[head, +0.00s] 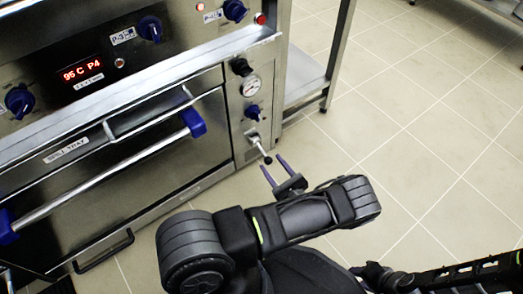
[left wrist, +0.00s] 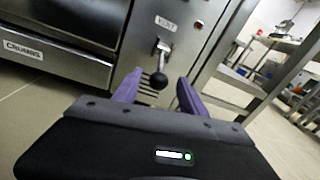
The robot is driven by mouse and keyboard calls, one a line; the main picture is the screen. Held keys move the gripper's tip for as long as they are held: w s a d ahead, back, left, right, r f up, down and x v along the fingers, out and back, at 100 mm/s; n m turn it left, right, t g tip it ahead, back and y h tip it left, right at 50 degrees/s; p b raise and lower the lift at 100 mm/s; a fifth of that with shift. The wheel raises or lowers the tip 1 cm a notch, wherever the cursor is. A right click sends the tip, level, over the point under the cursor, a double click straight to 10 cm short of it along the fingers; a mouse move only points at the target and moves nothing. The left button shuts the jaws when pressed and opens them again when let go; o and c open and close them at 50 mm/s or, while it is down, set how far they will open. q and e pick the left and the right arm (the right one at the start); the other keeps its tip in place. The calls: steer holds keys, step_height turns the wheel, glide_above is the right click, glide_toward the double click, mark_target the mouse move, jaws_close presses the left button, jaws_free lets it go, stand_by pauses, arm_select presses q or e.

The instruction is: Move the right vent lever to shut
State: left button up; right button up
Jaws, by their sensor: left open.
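The vent lever (head: 259,147) is a thin metal rod with a black ball knob, low on the right end of the oven front. In the left wrist view the lever (left wrist: 162,58) hangs below a small label, with its knob (left wrist: 158,81) pointing down and outward. My left gripper (head: 272,162) is open, its two purple fingers aimed at the lever. In the left wrist view the knob appears between the fingertips of the left gripper (left wrist: 160,76); I cannot tell whether it is between them in depth. No contact is visible.
A dial gauge (head: 251,87) and blue knob (head: 252,112) sit above the lever. The oven door's long handle (head: 110,168) with blue ends juts out to the left. A steel table leg (head: 340,50) stands to the right. The tiled floor (head: 430,130) is clear there.

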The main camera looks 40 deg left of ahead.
mark_target(263, 153)
arm_select(q)
steer(key=b+x, duration=0.2)
steer(key=x, duration=0.5)
steer(key=shift+f, duration=0.1)
steer(key=shift+w+a, duration=0.1)
steer(key=shift+a, duration=0.25)
steer(key=shift+c, duration=0.3)
jaws_close()
stand_by(0.7)
